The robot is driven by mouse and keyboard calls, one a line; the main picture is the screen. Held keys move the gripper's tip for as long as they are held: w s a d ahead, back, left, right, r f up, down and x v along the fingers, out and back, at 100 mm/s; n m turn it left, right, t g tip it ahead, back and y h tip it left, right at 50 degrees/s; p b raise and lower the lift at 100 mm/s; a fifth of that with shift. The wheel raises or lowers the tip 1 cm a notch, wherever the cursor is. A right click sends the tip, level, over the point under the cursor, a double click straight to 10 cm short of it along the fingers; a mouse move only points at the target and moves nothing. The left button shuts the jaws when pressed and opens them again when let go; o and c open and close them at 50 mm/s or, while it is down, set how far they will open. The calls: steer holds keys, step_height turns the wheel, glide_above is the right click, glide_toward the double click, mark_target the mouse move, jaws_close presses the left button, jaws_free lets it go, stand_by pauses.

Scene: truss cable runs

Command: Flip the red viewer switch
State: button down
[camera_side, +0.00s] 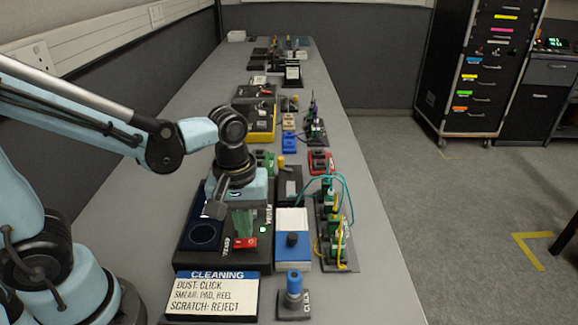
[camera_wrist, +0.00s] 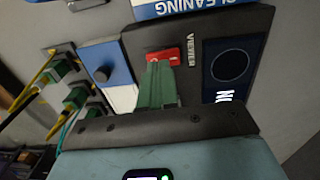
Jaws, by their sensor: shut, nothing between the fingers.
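The red viewer switch (camera_side: 250,243) sits on the front part of a black box (camera_side: 182,262), near a white "VIEWER" label. My gripper (camera_side: 243,235) points down at it, its green fingers closed together and empty. In the wrist view the red switch (camera_wrist: 172,56) shows just beyond the fingertips (camera_wrist: 158,66), which overlap its near edge. I cannot tell whether the fingertips touch the switch. Which way the switch is tilted is also unclear. A dark panel with a round ring (camera_side: 202,234) lies on the box to the left of the switch.
A white and blue "CLEANING" sign (camera_side: 212,292) stands in front of the box. To the right are a blue and white block with a dark knob (camera_side: 292,239), a board with green connectors and cables (camera_side: 336,240), and a blue-capped cylinder (camera_side: 294,285).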

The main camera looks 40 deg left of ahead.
mark_target(243, 242)
step_height(243, 242, up, 13)
steer(key=shift+s+a+f, duration=0.2)
steer(key=shift+s+a, duration=0.05)
stand_by(0.3)
